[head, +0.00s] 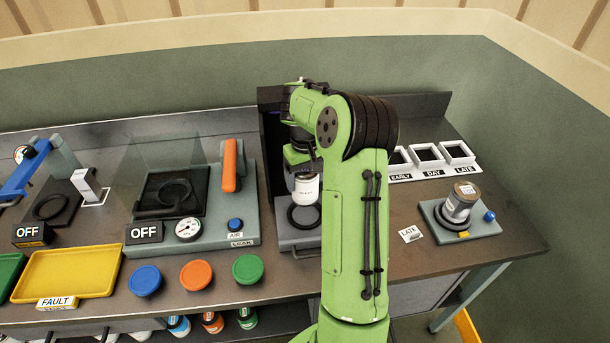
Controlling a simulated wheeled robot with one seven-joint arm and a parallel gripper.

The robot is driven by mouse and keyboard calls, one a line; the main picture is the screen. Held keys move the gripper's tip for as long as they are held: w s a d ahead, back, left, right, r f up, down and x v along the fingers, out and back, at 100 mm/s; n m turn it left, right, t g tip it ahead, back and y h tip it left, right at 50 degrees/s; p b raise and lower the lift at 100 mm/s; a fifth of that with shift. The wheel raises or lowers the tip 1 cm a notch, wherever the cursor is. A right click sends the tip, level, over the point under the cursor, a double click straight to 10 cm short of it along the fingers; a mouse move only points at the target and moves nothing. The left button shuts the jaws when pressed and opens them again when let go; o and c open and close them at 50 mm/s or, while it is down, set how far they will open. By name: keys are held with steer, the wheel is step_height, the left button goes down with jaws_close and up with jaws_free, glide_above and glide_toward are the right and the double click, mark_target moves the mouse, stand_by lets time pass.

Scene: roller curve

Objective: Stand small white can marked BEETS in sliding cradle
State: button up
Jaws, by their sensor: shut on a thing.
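A small white can (306,192) with dark lettering, too small to read surely, hangs below my gripper (304,172). My gripper is shut on the can at its top, and my green arm hides part of the view to the right. The can looks about upright. The sliding cradle (291,231), a grey base with a black ring (299,216), sits in front of the dark housing (270,125). The can appears above or just behind the ring; I cannot tell whether it touches the cradle.
Left stands the leak tester (243,210) with an orange lever (230,165) and clear cover. Blue, orange and green lids (195,276) and a yellow FAULT tray (68,273) line the front. Right are white-framed slots (426,157) and a can on a grey stand (478,227).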

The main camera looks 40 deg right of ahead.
steer(key=shift+f+b, duration=2.55)
steer(key=shift+f, duration=1.05)
steer(key=shift+s+f, duration=0.1)
steer(key=shift+f, duration=0.1)
steer(key=o, duration=1.3)
steer(key=shift+r, duration=0.1)
steer(key=shift+r+p, duration=4)
steer(key=shift+r, duration=0.5)
steer(key=shift+f, duration=0.1)
